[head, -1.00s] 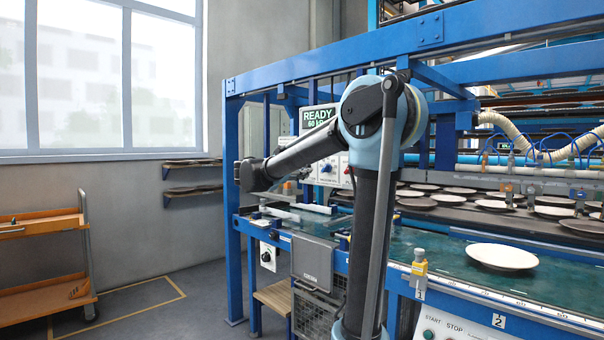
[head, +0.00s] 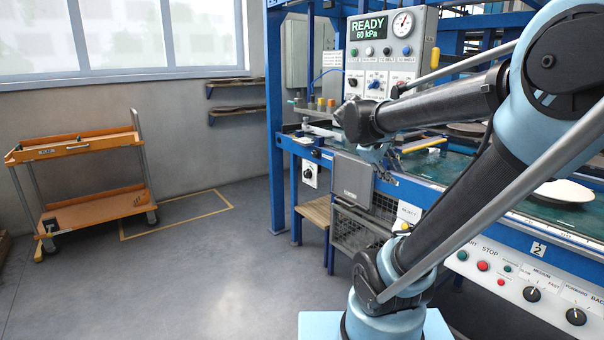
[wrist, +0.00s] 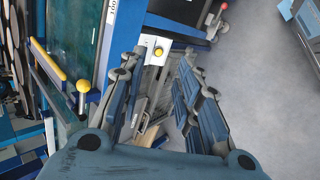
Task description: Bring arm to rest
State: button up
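My arm (head: 470,210) is in the right half of the head view, bent at the elbow, with its forearm pointing left over the near end of the machine. My gripper (wrist: 160,75) shows in the wrist view with its two fingers apart and nothing between them. In the head view only a small part of it shows below the wrist, in front of the machine. Below it in the wrist view are the machine's edge, a wire basket and the floor.
The machine's green conveyor (head: 510,200) runs along the right, with a white plate (head: 564,191) on it. A control box (head: 388,50) reads READY 60 kPa. An orange trolley (head: 95,205) is left; the floor between is clear.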

jog(key=s+a+f+m+y, duration=0.3)
jog(key=s+a+f, duration=0.1)
jog(key=s+f, duration=0.4)
jog(key=s+a+f+m+g+y, duration=0.1)
jog(key=s+a+f+m+y, duration=0.3)
jog(key=s+f, duration=0.4)
jog(key=shift+a+f+m+g, duration=0.2)
jog(key=shift+f+m+g, duration=0.1)
jog(key=shift+f, duration=0.25)
